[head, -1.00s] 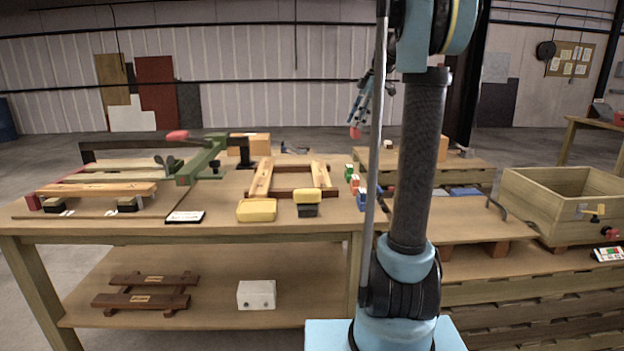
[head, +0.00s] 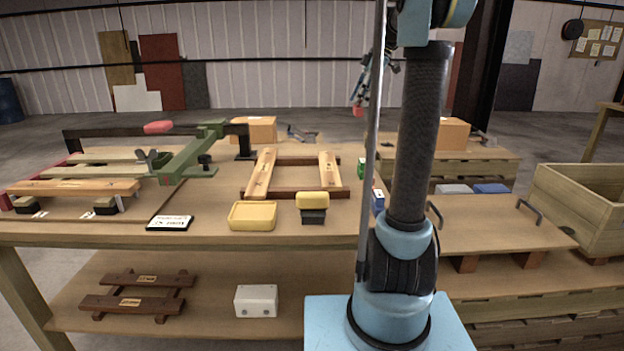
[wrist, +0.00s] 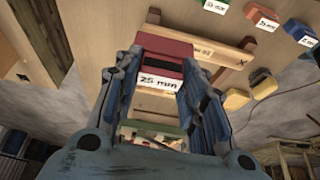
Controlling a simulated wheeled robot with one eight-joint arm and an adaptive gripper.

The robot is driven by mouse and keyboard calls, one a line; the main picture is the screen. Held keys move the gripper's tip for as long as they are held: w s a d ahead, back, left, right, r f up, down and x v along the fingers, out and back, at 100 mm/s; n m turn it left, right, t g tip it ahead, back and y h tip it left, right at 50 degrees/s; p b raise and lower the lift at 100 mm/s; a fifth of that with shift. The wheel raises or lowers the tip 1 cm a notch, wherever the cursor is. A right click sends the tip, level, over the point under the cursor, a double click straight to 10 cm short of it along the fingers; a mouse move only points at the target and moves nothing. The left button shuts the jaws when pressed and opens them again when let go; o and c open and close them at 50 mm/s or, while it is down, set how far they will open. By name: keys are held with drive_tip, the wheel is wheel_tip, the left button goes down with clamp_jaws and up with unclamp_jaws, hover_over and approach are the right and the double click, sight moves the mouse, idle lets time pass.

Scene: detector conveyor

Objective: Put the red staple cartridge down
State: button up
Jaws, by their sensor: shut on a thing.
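The red staple cartridge (wrist: 165,56), with a white "25 mm" label, sits between the two fingers of my gripper (wrist: 163,88) in the wrist view. The fingers are shut on its sides. In the head view my gripper (head: 361,93) is high above the bench, partly hidden by my arm. The red cartridge shows small at its lower end (head: 358,111). Below it, the wrist view shows part of the wooden frame (wrist: 220,52) on the bench top.
Green (wrist: 215,5), orange (wrist: 262,18) and blue (wrist: 300,33) labelled cartridges stand in a row on the bench. A yellow tray (head: 253,216) and a yellow-topped block (head: 312,205) are near the front edge. A green clamp-like tool (head: 190,155) stands left. Bare bench top lies between them.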

drive_tip(key=shift+w+d+f, duration=0.2)
drive_tip(key=shift+w+f, duration=0.5)
drive_tip(key=shift+f, duration=2.55)
drive_tip(key=shift+w+d+f, duration=0.15)
drive_tip(key=shift+w+f, duration=0.5)
drive_tip(key=shift+f, duration=2.6)
drive_tip(key=shift+w+d+f, duration=0.2)
drive_tip(key=shift+w+f, duration=0.5)
drive_tip(key=shift+f, duration=2.55)
drive_tip(key=o, duration=1.1)
drive_tip(key=shift+f, duration=0.1)
drive_tip(key=v, duration=1.2)
